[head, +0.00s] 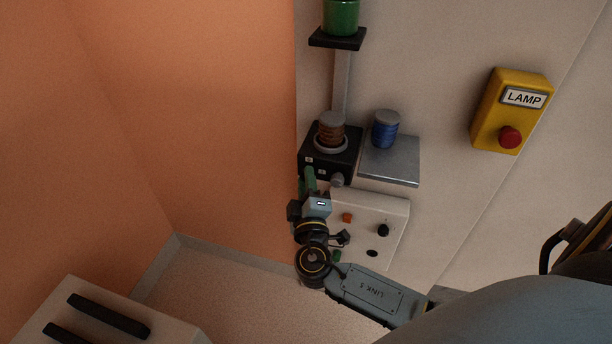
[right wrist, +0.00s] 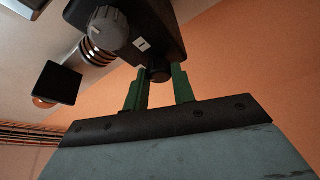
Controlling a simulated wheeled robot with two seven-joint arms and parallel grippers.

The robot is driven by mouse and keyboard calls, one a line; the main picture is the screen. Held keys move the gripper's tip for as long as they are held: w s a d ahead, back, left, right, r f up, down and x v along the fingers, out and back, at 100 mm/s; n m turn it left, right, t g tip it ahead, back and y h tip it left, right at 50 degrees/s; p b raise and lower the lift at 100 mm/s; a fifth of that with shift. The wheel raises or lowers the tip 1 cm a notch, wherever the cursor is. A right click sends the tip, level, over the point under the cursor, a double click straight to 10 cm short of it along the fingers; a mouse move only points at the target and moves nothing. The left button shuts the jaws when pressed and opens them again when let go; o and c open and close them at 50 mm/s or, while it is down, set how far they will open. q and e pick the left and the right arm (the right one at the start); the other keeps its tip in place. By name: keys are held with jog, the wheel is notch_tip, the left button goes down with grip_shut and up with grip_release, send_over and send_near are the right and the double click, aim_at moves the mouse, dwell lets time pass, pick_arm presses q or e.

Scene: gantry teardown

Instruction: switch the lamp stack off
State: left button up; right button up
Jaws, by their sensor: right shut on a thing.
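The lamp stack shows in the head view as a black box (head: 316,164) on the wall with a ringed amber lamp (head: 331,131) on top. A grey knob (head: 337,180) is on its front; it is large in the right wrist view (right wrist: 112,29). My right gripper (head: 309,178) is at the box's lower left front. In the right wrist view its green fingers (right wrist: 159,80) are on either side of a small dark knob (right wrist: 158,71) under the box, and it is shut on that knob. The fingers hide the knob in the head view. My left gripper is not in view.
A yellow box labelled LAMP (head: 497,112) with a red button (head: 510,137) is on the wall at right. A blue ringed cylinder (head: 384,130) stands on a grey shelf (head: 392,168). A white control panel (head: 375,215) is below. A green cylinder (head: 341,15) stands above.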

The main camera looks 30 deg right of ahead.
jog(key=shift+r+n+g+y+p, duration=0.1)
jog(key=shift+n+g+y+p, duration=0.25)
jog(key=shift+n+p, duration=0.8)
jog(key=shift+r+n+g+y+p, duration=0.1)
jog(key=shift+n+g+y+p, duration=0.25)
jog(key=shift+n+p, duration=0.75)
jog(key=shift+f, duration=0.1)
jog(key=o, duration=1)
jog(key=b+v, duration=0.2)
jog(key=v, duration=1.1)
jog(key=shift+s+a, duration=0.1)
jog(key=shift+s, duration=0.1)
